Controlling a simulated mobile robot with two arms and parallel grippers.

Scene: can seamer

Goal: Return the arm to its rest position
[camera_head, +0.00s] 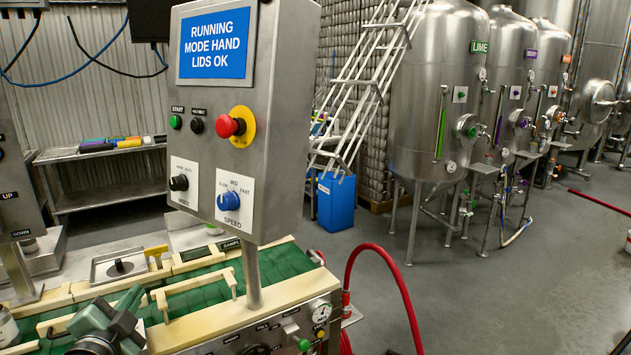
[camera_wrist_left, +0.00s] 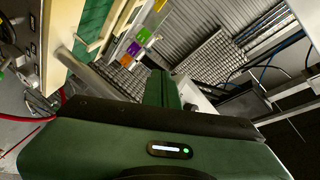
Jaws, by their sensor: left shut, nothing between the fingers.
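My left gripper (camera_head: 124,318) is at the bottom left of the head view, a dark green body low in front of the green conveyor belt (camera_head: 205,292). It is shut and holds nothing. In the left wrist view its green housing and finger (camera_wrist_left: 162,90) fill the lower middle. The grey control box (camera_head: 238,120) stands on a post behind and to the right of the gripper, apart from it. Its blue screen (camera_head: 217,45) reads "RUNNING MODE HAND LIDS OK". My right gripper is in neither view.
Cream guide rails (camera_head: 195,290) edge the conveyor close to my gripper. A red hose (camera_head: 385,255) loops at the machine's right end. A blue container (camera_head: 336,202) and steel tanks (camera_head: 437,95) stand behind. The grey floor (camera_head: 480,300) at right is mostly open.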

